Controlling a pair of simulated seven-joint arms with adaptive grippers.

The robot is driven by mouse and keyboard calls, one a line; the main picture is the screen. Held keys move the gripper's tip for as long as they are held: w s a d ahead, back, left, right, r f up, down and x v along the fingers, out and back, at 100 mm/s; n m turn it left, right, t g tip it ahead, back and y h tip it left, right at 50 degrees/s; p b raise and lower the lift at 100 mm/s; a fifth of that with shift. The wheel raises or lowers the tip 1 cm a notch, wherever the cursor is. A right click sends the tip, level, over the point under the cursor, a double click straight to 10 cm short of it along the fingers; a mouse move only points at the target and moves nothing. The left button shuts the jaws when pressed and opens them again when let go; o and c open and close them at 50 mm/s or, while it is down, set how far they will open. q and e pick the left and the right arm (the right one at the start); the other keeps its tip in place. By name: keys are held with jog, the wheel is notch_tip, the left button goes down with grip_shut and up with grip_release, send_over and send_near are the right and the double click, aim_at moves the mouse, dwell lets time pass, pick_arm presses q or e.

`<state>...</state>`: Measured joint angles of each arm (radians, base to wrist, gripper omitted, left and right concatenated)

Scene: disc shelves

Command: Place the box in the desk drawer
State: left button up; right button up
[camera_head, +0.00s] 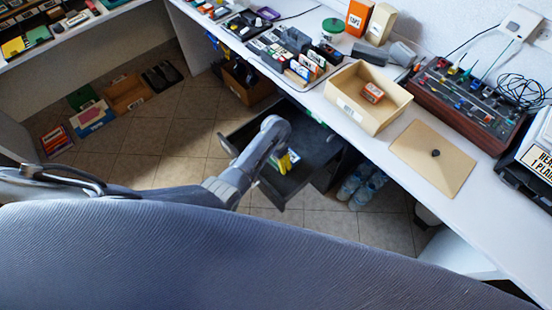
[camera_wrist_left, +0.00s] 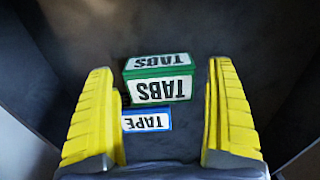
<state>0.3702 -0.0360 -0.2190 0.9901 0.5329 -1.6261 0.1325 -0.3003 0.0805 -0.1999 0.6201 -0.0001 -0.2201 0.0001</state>
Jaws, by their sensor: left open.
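The desk drawer (camera_head: 318,150) is pulled open below the desk, with a dark inside. My left gripper (camera_head: 288,160) reaches down into it, its yellow fingers partly hidden by my arm. In the left wrist view, the gripper (camera_wrist_left: 160,72) is open. A green and white box marked TABS (camera_wrist_left: 158,80) lies ahead between the fingers, with a gap on both sides. A smaller blue and white box marked TAPE (camera_wrist_left: 147,121) lies nearer, close to the left finger; whether they touch is unclear. My right gripper is out of view.
On the desk (camera_head: 345,140) stands a tan open tray (camera_head: 355,118) holding a small orange box (camera_head: 373,92). A tan lid (camera_head: 433,157) and a mixer panel (camera_head: 465,100) are to the right. Plastic bottles (camera_head: 362,185) stand on the floor beside the drawer.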

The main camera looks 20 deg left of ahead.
aim_at(276, 160)
pick_arm(q)
jog(key=shift+r, duration=0.1)
notch_tip(276, 160, up, 12)
dwell(0.6)
jog(key=shift+r, duration=0.1)
